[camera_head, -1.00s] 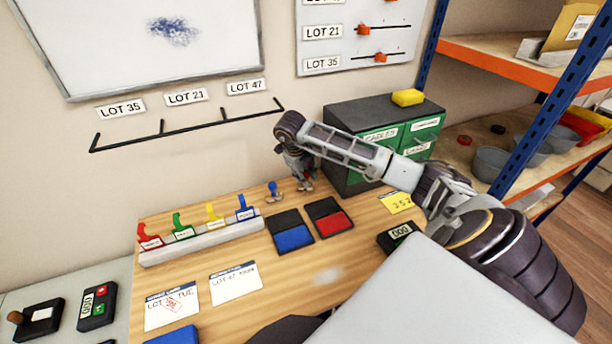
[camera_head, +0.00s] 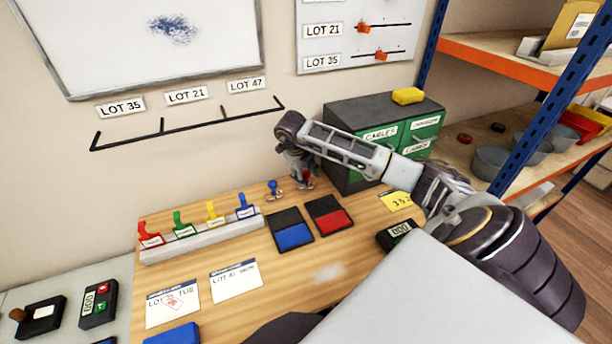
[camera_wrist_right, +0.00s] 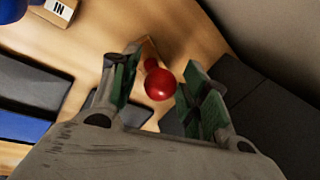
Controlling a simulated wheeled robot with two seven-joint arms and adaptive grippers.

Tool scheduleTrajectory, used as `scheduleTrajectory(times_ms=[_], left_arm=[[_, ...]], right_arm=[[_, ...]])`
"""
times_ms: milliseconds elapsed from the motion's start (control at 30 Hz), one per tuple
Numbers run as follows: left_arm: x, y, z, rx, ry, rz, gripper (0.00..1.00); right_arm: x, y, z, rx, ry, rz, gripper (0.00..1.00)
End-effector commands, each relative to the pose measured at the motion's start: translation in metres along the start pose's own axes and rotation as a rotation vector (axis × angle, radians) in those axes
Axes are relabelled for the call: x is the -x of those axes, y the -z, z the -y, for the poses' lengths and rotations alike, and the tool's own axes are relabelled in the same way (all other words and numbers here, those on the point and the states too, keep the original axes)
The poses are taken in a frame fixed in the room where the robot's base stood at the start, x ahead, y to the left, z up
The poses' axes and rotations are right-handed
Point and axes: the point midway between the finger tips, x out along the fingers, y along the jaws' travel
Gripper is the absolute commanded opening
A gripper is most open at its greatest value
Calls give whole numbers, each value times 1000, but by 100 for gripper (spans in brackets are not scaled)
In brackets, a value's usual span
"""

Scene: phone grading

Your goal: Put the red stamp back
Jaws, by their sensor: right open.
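The red stamp (camera_wrist_right: 160,84) stands near the back of the wooden table, its round red knob showing in the right wrist view. In the head view only a bit of red (camera_head: 308,181) shows beside my fingers. My right gripper (camera_wrist_right: 160,78) is open, with one green-padded finger on each side of the knob; whether either touches it I cannot tell. The gripper also shows in the head view (camera_head: 303,182), pointing down. The blue stamp (camera_head: 273,188) stands just left of it. The red ink pad (camera_head: 334,220) and blue ink pad (camera_head: 293,236) lie in front. My left gripper is not in view.
A green drawer cabinet (camera_head: 383,141) stands close right of my right gripper. A rack (camera_head: 203,240) with several coloured clips is to the left. Two lot cards (camera_head: 235,280) lie in front of it. The wall is close behind.

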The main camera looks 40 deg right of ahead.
Motion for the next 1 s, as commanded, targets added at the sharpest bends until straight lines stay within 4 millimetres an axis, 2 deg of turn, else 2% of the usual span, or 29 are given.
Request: scheduleTrajectory(times_ms=[367, 1000], left_arm=[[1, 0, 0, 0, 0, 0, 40], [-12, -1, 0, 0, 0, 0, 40]], right_arm=[[8, -1, 1, 0, 0, 2, 45], [79, -1, 1, -1, 0, 3, 45]])
